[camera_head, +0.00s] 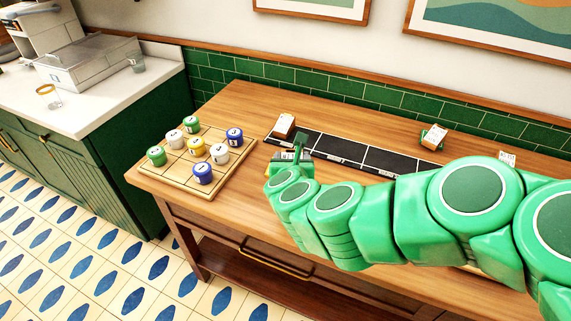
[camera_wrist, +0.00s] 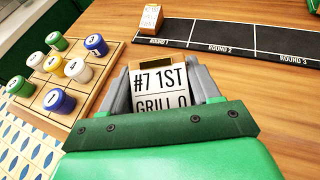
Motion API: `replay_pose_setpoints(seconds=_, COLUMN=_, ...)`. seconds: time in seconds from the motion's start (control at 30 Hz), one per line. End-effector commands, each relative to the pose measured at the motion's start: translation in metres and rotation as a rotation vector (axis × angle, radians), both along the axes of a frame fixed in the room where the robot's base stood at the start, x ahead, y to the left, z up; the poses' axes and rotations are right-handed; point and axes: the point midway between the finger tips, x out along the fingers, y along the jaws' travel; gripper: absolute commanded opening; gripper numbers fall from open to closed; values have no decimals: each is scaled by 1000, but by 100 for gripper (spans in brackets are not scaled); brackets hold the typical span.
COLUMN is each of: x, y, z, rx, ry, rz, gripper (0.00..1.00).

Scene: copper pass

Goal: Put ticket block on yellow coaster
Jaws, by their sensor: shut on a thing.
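My gripper (camera_wrist: 158,82) is shut on a ticket block (camera_wrist: 160,78) with a white face reading "#7 1ST GRILL". The wrist view shows a finger on each side of the block; its lower part is hidden by my gripper's body. In the head view my gripper (camera_head: 290,158) is over the wooden table, between the game board and the black strip. I cannot make out a yellow coaster in either view; my arm covers much of the table's right side.
A board (camera_head: 222,170) with several numbered coloured pieces stands left. A black strip (camera_head: 345,152) marked in rounds runs behind my gripper, with another ticket block (camera_head: 284,124) at its left end. A further block sits on a green coaster (camera_head: 433,138). Another card (camera_head: 507,158) shows at right.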

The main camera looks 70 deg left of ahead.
Motion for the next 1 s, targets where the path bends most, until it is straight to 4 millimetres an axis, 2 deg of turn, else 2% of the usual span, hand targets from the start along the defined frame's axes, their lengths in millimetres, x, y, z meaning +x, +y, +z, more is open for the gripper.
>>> replay_pose_setpoints(seconds=0.47, x=14, y=59, z=-28, rx=-2, ry=-2, rz=1, gripper=28)
replay_pose_setpoints(seconds=1.0, x=25, y=97, z=-74, rx=1, ry=-2, rz=-3, gripper=28)
